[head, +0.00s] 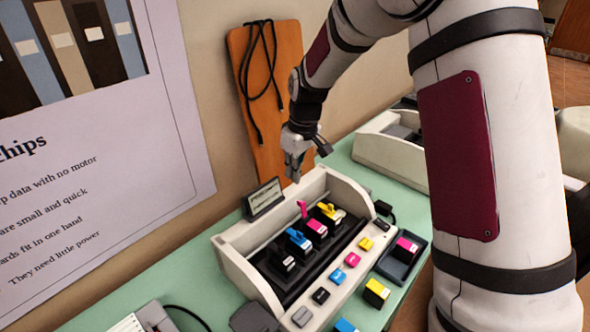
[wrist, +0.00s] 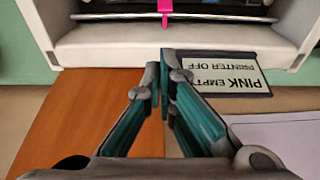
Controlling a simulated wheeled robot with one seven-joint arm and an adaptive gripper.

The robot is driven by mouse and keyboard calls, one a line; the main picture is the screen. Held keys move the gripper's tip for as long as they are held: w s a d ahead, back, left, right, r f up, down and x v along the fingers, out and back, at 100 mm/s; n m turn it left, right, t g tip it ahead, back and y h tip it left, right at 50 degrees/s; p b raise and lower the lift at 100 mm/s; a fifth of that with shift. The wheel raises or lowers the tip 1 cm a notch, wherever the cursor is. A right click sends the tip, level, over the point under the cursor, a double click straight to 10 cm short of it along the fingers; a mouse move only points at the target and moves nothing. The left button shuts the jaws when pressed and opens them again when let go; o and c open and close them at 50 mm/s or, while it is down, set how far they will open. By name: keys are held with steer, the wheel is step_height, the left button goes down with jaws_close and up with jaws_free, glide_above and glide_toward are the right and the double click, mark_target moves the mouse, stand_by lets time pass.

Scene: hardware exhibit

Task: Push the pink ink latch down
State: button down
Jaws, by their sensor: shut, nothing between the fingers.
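The pink ink latch (head: 303,207) stands up, raised, behind the pink cartridge (head: 317,228) in the open white printer (head: 235,271). In the wrist view a pink strip of the latch (wrist: 165,6) shows at the top edge, straight beyond my fingertips; the rest is out of frame. My gripper (head: 293,178) points down above the printer's back wall, above and behind the latch and apart from it. In the wrist view my gripper (wrist: 164,58) has its fingertips together with nothing between them.
Black, blue (head: 298,238) and yellow (head: 330,211) latches sit in the same row. A small sign (head: 264,197) reading "PINK EMPTY PRINTER OFF" stands at the back wall. A tray (head: 389,268) holds another pink cartridge (head: 407,244). A wooden board (head: 268,90) leans behind my gripper.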

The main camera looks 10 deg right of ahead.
mark_target(291, 196)
steer(key=f, duration=0.4)
steer(key=w+f, duration=0.1)
steer(key=f, duration=0.2)
steer(key=shift+a+p, duration=0.3)
steer(key=shift+r, duration=0.1)
